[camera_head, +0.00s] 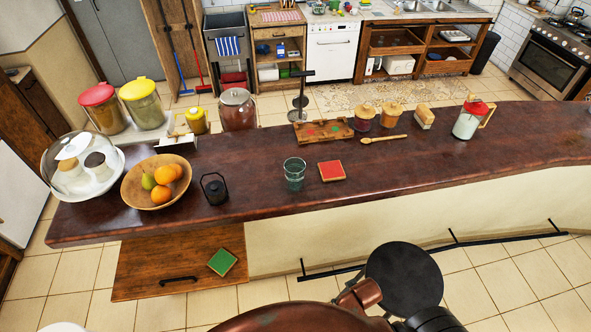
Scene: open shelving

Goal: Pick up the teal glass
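The teal glass (294,174) stands upright on the dark wooden counter (430,165), near the middle of its length. It looks clear and empty. A red square tile or coaster (332,170) lies just to its right, apart from it. A small black lantern-like holder (215,189) stands to its left. Nothing covers the glass in this view. Neither of my grippers can be made out in the head view.
A fruit bowl (133,192) and a glass-domed tray (50,185) stand at the counter's left. A wooden board (323,132), jars (363,118) and a red-lidded pitcher (467,122) stand farther back. A drawer (150,268) juts out below with a green tile (222,262). A black stool (404,272) stands in front.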

